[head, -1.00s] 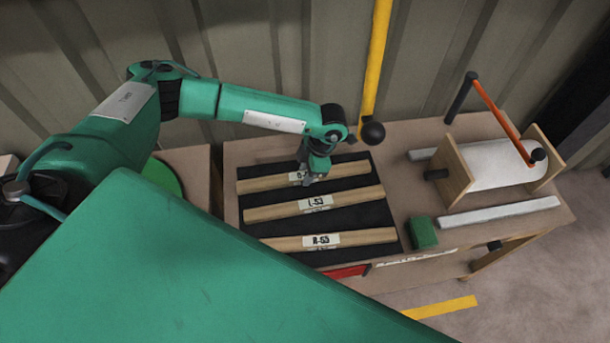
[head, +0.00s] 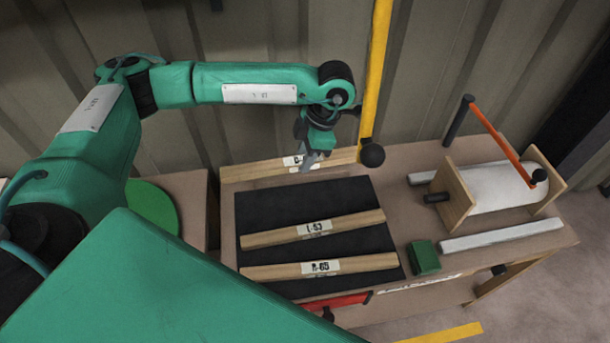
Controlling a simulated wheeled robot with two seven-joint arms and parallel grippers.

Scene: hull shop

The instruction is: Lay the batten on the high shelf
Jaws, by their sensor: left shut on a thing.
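My left gripper (head: 311,160) is shut on a wooden batten (head: 255,169), gripping it near its middle over the white label. The held batten is raised above the back of the black mat (head: 302,199) and the gripper hides part of its label. Two more battens lie on the mat: one labelled L-53 (head: 355,221) and, in front of it, one whose label seems to read R-65 (head: 370,263). No high shelf can be made out in the head view. My right gripper is not in view.
A green block (head: 425,257) and a pale bar (head: 500,234) lie right of the mat. A white roll on a wooden stand (head: 495,182) has an orange-handled crank. A yellow pole (head: 377,70) with a black ball end hangs behind. A red object (head: 340,304) is at the front edge.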

